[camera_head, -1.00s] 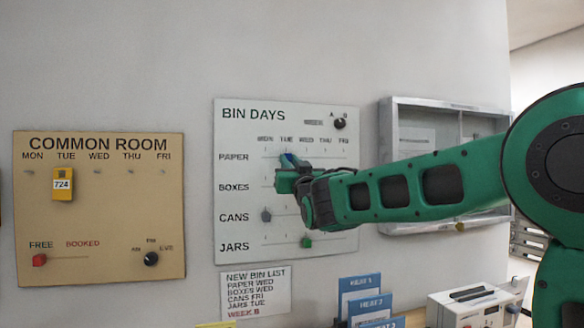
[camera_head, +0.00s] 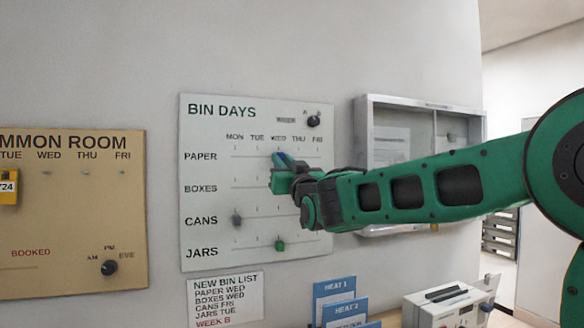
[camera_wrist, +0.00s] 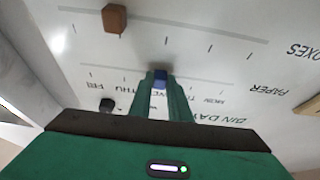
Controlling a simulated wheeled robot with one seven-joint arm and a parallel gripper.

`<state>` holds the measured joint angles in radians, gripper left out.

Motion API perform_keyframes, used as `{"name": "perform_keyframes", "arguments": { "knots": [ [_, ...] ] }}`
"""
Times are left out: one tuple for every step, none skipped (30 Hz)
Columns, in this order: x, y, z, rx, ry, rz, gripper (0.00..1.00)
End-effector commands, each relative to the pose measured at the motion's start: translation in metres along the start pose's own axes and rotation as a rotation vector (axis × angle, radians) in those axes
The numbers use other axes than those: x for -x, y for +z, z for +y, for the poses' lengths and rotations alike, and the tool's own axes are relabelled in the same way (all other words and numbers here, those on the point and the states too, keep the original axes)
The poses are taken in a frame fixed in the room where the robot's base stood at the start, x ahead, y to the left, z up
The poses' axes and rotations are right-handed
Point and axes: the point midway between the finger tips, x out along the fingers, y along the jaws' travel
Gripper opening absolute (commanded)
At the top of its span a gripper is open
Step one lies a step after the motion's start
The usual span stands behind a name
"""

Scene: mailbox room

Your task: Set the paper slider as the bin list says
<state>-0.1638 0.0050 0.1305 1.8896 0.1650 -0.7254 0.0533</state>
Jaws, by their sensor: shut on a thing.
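The bin days board (camera_head: 210,140) hangs on the wall with rows for paper, boxes, cans and jars. The blue paper slider (camera_wrist: 160,78) sits on the top row, about under WED. My gripper (camera_head: 282,165) is shut on it; in the wrist view the green fingertips (camera_wrist: 162,88) close around it. The new bin list (camera_head: 226,300) below the board reads paper WED, boxes WED, cans FRI, jars TUE, week B. My gripper hides part of the paper and boxes rows in the head view.
A brown slider (camera_wrist: 115,18) stands on the boxes row. The grey cans slider (camera_head: 236,220) is near MON; the green jars slider (camera_head: 280,246) is near WED. A black week knob (camera_head: 313,121) is at the top right. A glass-fronted case (camera_head: 362,150) hangs right of the board.

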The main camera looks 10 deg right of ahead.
Motion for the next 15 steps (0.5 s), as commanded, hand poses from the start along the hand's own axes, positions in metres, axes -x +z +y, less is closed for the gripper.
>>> {"name": "perform_keyframes", "arguments": {
  "knots": [
    [0.0,0.0001,-0.0002,-0.001,-0.001,0.0,0.0],
    [0.0,0.0001,-0.0001,-0.001,0.0,0.0,0.0],
    [0.0,0.0001,0.0,-0.001,0.0,0.0,0.0],
    [-0.0001,0.0001,-0.0001,-0.001,0.0,0.0,0.0],
    [-0.0001,0.0001,-0.0002,-0.001,0.0,0.0,0.0],
    [-0.0002,0.0002,-0.0004,-0.001,0.0,0.0,0.19],
    [-0.0002,0.0002,-0.0006,-0.001,0.0,0.0,0.26],
    [-0.0002,0.0002,-0.0008,-0.001,-0.001,0.0,0.34],
    [-0.0003,0.0002,-0.0011,-0.001,-0.001,0.0,0.36],
    [-0.0003,0.0002,-0.0013,-0.001,-0.001,0.0,0.36],
    [-0.0003,0.0002,-0.0015,-0.001,-0.001,0.0,0.36],
    [-0.0002,0.0002,-0.0018,-0.001,-0.002,0.0,0.36],
    [-0.0002,0.0001,-0.0019,-0.001,-0.002,0.0,0.36],
    [-0.0002,0.0001,-0.002,-0.001,-0.002,0.0,0.36],
    [-0.0002,0.0,-0.0021,-0.001,-0.002,0.0,0.36]
  ]
}}
